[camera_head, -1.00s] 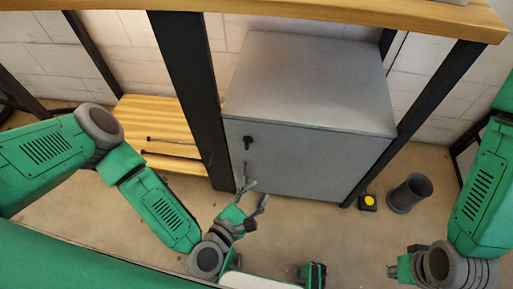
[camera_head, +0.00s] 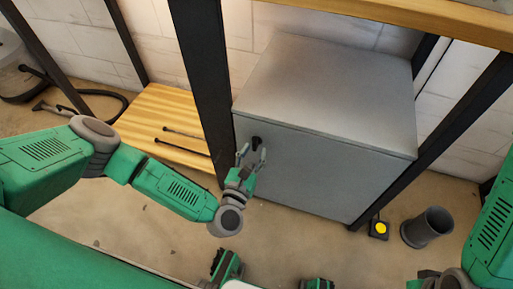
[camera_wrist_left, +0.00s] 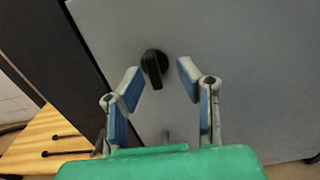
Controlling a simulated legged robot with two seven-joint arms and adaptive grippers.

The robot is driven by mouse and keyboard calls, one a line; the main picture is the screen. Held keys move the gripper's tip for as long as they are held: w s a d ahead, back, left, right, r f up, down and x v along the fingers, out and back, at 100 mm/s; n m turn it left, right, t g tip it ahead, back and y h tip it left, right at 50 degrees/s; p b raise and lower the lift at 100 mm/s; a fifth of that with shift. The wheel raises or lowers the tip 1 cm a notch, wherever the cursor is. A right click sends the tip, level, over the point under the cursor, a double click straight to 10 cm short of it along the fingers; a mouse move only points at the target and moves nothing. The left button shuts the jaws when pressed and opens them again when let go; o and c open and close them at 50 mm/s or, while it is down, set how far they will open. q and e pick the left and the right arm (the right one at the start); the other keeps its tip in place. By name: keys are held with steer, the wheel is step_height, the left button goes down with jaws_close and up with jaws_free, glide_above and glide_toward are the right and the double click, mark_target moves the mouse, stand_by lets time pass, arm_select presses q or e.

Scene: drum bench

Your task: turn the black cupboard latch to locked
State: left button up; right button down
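The black latch (camera_head: 257,142) is on the upper left of the front of the grey cupboard (camera_head: 318,165). In the left wrist view the latch (camera_wrist_left: 154,66) shows as a round base with a handle pointing down, slightly tilted. My left gripper (camera_head: 252,157) is open just in front of it. In the left wrist view its two blue-padded fingers (camera_wrist_left: 160,78) stand one on each side of the latch, apart from it. My right gripper (camera_head: 430,280) is at the lower right edge, mostly cut off.
A black table leg (camera_head: 203,80) stands just left of the cupboard. A wooden board (camera_head: 165,122) with two black bars is further left. A yellow-topped black box (camera_head: 380,229) and a dark cylinder (camera_head: 428,228) are on the floor at right.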

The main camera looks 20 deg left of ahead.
arm_select(q)
steer(key=shift+w+a+f, duration=0.1)
steer(key=shift+w, duration=0.55)
steer(key=shift+w+a, duration=0.15)
steer(key=shift+w, duration=0.2)
steer(key=shift+w+a, duration=0.25)
steer(key=shift+a, duration=0.1)
steer(key=shift+d, duration=0.4)
jaws_close()
arm_select(e)
steer(key=shift+a+f, duration=0.2)
steer(key=shift+a, duration=0.05)
arm_select(q)
steer(key=shift+a, duration=0.15)
arm_select(e)
steer(key=shift+a, duration=0.15)
